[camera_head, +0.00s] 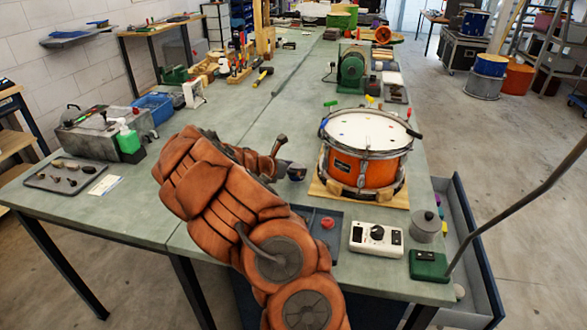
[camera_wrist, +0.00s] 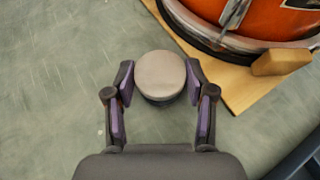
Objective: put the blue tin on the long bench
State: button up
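A small round tin with a pale grey-beige lid and a dark bluish side (camera_head: 296,173) is over or on the grey-green long bench (camera_head: 225,115), just left of the drum's wooden board. In the wrist view the tin (camera_wrist: 160,75) lies between the fingertips of my gripper (camera_wrist: 160,78), with its lid facing the camera. The fingers are spread on both sides of it, with a thin gap showing. I cannot tell whether its base touches the bench. In the head view my arm hides part of my gripper (camera_head: 277,160).
An orange snare drum (camera_head: 362,165) on a wooden board (camera_head: 330,194) stands close right of the tin. A blue tray (camera_head: 322,222), a white meter (camera_head: 376,238) and a grey pot (camera_head: 426,226) sit near the front edge.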

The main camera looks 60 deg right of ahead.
jog(key=o, duration=0.5)
jog(key=shift+c, duration=0.2)
jog(key=shift+r, duration=0.1)
jog(key=s+a+r+m+y+b, duration=0.15)
jog(key=a+r, duration=0.25)
jog(key=a, duration=0.4)
jog(key=a+r+m+h, duration=0.1)
jog(key=a+r+m, duration=0.2)
jog(key=a+r, duration=0.3)
jog(key=s+a+f+m+y, duration=0.1)
jog(key=s+a+m+y, duration=0.2)
jog(key=s+a, duration=0.4)
jog(key=s+a+f+m+y, duration=0.1)
jog(key=s+a+m+y, duration=0.3)
jog(key=a, duration=1.4)
jog(key=s+a+f+m+y, duration=0.1)
jog(key=s+a+m+y, duration=0.3)
jog(key=s+a, duration=0.6)
jog(key=a, duration=0.3)
jog(key=shift+s+a+f, duration=0.25)
jog(key=shift+r+m+y, duration=0.1)
jog(key=shift+m+y, duration=0.15)
